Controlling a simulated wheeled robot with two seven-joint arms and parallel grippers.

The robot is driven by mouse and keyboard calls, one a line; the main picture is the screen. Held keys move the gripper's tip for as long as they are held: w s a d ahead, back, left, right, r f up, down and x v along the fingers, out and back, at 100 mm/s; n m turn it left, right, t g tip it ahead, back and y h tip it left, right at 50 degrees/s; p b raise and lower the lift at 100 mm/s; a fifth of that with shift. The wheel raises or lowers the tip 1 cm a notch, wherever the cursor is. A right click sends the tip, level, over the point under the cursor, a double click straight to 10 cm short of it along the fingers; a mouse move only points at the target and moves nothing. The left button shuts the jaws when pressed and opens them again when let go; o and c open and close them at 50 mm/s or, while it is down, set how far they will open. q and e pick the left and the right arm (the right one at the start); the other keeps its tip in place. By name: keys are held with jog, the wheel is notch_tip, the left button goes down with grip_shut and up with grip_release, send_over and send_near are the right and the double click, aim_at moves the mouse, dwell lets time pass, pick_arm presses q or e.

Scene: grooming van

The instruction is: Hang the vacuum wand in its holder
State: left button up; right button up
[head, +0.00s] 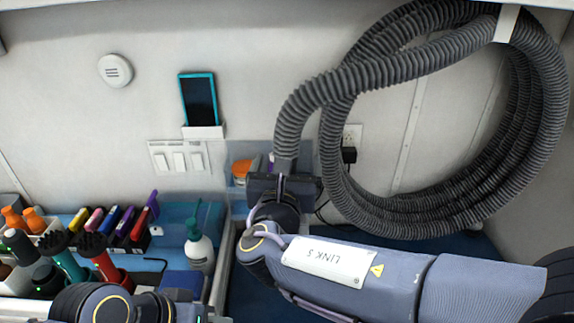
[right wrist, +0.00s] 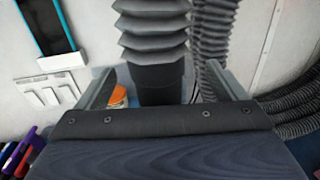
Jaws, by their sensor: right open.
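A thick grey ribbed hose (head: 300,105) arches down on the left of its coil to a smooth dark end piece, which I take as the vacuum wand (right wrist: 155,85). My right gripper (head: 284,180) is at this end piece. In the right wrist view its two fingers (right wrist: 158,88) stand apart, one on each side of the dark piece, with gaps showing. The lower end of the piece is hidden behind the gripper's palm. Part of my left arm shows at the bottom left of the head view; its fingers cannot be made out. I cannot pick out the wand's holder.
The hose coil (head: 545,130) hangs on the wall from a white bracket (head: 507,22). A phone (head: 198,100), switches (head: 180,158) and an outlet with a black plug (head: 349,155) are on the wall. Brushes, bottles and a spray bottle (head: 199,250) crowd the left counter.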

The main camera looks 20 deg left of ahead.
jog(key=shift+s, duration=0.1)
jog(key=shift+s+d+b, duration=0.2)
jog(key=shift+s, duration=0.95)
jog(key=shift+s+d+b, duration=0.15)
jog(key=shift+s, duration=0.95)
jog(key=shift+s+d, duration=0.2)
jog(key=shift+s, duration=1.1)
jog(key=shift+s+d, duration=0.2)
jog(key=shift+s, duration=1.1)
